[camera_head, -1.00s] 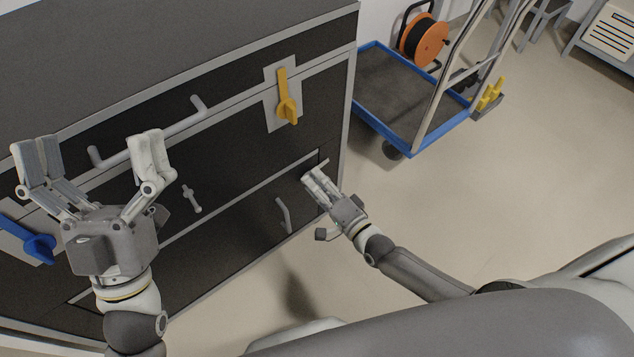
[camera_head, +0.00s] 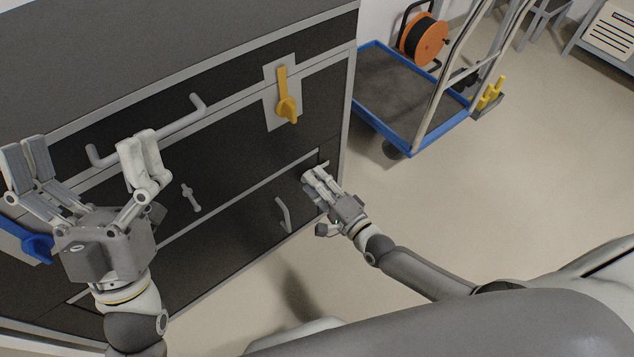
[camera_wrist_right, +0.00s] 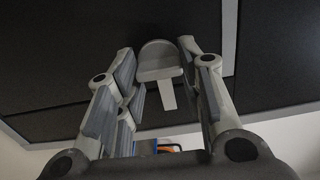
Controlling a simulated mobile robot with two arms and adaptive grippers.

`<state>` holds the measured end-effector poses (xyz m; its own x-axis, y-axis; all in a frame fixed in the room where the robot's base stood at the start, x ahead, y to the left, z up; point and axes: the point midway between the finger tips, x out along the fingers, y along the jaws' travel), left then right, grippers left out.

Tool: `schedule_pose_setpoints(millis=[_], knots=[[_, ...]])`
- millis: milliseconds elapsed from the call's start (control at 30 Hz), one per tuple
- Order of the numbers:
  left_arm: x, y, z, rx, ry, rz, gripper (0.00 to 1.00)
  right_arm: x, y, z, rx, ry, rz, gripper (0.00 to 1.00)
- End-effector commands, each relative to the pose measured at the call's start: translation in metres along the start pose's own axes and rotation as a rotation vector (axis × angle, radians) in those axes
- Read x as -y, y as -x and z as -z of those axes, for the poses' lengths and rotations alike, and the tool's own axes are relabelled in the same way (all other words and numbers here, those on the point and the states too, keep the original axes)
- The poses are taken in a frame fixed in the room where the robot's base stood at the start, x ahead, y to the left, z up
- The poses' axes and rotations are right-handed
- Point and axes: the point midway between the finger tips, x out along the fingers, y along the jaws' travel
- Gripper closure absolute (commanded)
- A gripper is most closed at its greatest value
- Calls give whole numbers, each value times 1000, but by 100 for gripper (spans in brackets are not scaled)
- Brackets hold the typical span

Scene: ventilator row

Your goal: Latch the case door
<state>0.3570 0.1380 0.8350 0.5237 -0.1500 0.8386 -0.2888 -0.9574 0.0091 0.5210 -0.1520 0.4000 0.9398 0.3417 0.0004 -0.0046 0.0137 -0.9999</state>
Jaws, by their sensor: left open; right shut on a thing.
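The dark case (camera_head: 235,155) with grey trim has a lower door (camera_head: 235,235) with a small curved grey handle (camera_head: 284,215). My right gripper (camera_head: 314,177) is at the door's upper right corner, shut on a grey latch piece. In the right wrist view, this grey latch piece (camera_wrist_right: 158,65), with a rounded plate and a narrow stem, sits between the fingers of my right gripper (camera_wrist_right: 162,78). Its base is partly hidden. My left gripper (camera_head: 82,160) is open and empty, in front of the case's left part, near the long bar handle (camera_head: 180,123).
A yellow lever (camera_head: 286,95) points up on the case's upper right. A blue lever (camera_head: 38,247) is partly behind my left gripper. A small grey T-handle (camera_head: 191,197) is mid-case. A blue-edged cart (camera_head: 410,150) stands right of the case.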

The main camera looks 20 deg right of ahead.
Motion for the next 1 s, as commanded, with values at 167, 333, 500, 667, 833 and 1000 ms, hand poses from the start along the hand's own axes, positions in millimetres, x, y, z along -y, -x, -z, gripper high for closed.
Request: schedule_pose_setpoints(millis=[167, 333, 500, 667, 833, 1000], knots=[[0, 0, -1, 2, 0, 0, 0, 0, 0, 0, -1, -3, -1, 44], [0, 0, -1, 3, 0, 0, 0, 0, 0, 0, -1, -2, 0, 43], [0, 0, -3, 6, 0, 2, 0, 0, 1, 0, 0, -1, -1, 43], [0, 0, -2, 5, 0, 1, 0, -1, 15, 0, 0, 0, -3, 43], [0, 0, -2, 4, 0, 1, 0, -2, 46, 0, 0, 0, -5, 43], [0, 0, -1, 4, 0, 1, 0, -2, 80, 0, 0, -1, -5, 43]])
